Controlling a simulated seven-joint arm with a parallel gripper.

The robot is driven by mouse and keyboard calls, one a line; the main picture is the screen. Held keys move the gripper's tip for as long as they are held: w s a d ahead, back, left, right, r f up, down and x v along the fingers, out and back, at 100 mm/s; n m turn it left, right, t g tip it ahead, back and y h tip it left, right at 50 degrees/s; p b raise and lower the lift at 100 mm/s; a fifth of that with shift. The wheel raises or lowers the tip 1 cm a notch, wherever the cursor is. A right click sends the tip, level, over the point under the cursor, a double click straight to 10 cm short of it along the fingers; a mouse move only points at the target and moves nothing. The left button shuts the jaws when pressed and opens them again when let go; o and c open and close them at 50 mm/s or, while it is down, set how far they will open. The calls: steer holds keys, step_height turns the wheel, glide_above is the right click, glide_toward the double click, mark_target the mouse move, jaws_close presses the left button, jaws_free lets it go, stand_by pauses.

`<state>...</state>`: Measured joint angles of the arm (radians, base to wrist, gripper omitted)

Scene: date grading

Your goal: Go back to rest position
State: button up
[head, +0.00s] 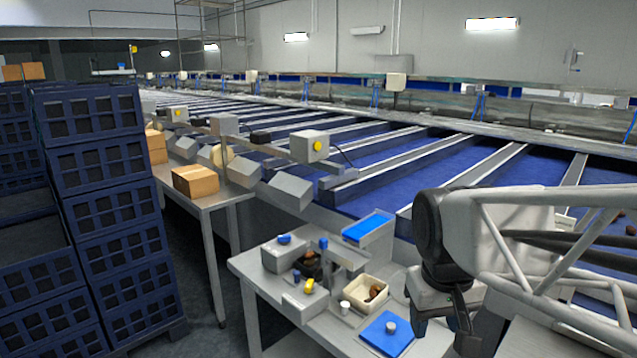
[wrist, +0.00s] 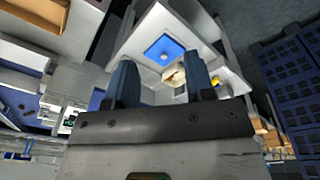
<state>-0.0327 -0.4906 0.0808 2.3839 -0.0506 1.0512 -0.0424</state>
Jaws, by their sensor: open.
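My gripper (head: 442,326) hangs at the right of the head view, in front of the right end of the small grey worktable (head: 238,266). Its fingers point down. In the wrist view both dark blue fingers (wrist: 163,72) stand apart with nothing held between them. Beyond them the worktable shows with a blue mat (wrist: 164,46) on it. In the head view the blue mat (head: 378,340) bears a small pale round item (head: 391,327). A cream tray (head: 352,295) with brown pieces, probably dates, stands behind it.
A grey device (head: 284,254) with blue and yellow parts stands on the worktable's left. Blue crates (head: 108,165) are stacked at far left. Cardboard boxes (head: 196,181) sit on another table. Blue sorting lanes (head: 395,165) fill the back. The floor between crates and tables is clear.

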steer(key=s+f+m+t, duration=0.1)
steer(key=s+f, duration=0.2)
steer(key=s, duration=0.4)
steer(key=shift+d+f, duration=0.35)
steer(key=shift+d, duration=0.05)
steer(key=shift+c, duration=0.4)
stand_by(2.3)
steer(key=shift+w, duration=0.1)
